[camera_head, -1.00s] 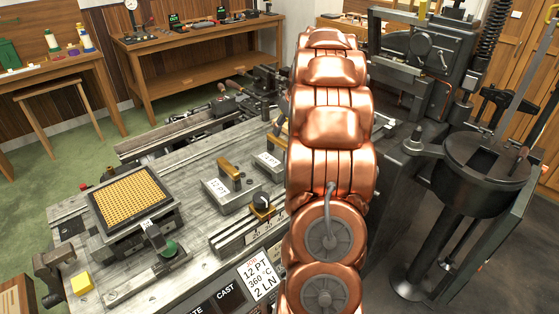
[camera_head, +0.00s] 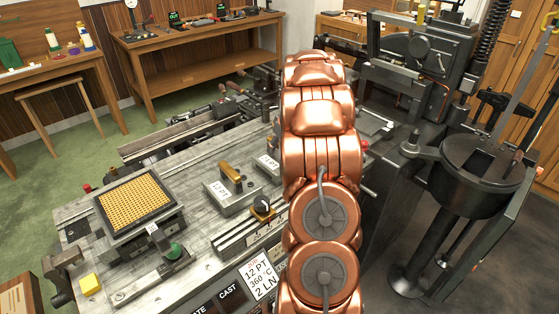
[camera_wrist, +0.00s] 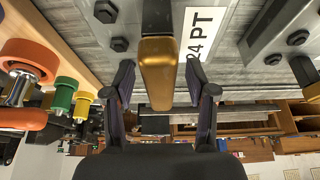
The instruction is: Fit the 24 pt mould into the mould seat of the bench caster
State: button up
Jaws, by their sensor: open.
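In the wrist view a brass-coloured block (camera_wrist: 158,75), like a handle, lies between the fingers of my gripper (camera_wrist: 158,88). A white label reading 24 PT (camera_wrist: 205,28) is beside it on grey metal, so this looks like the 24 pt mould. My gripper is open, one finger on each side of the block with gaps showing. A brass-topped piece (camera_head: 231,172) with a 12 PT label (camera_head: 218,191) stands on the bench. I cannot make out the mould seat.
The grey bench (camera_head: 190,262) carries a matrix grid (camera_head: 136,201), a dial knob (camera_head: 262,204) and a job card (camera_head: 261,279) reading 12 PT, 360 °C, 2 LN. The dark caster (camera_head: 425,55) and round pot (camera_head: 485,165) stand right of my arm. Dark bolts (camera_wrist: 106,11) flank the block.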

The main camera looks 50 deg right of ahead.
grip_shut()
dwell(0.3)
dwell(0.3)
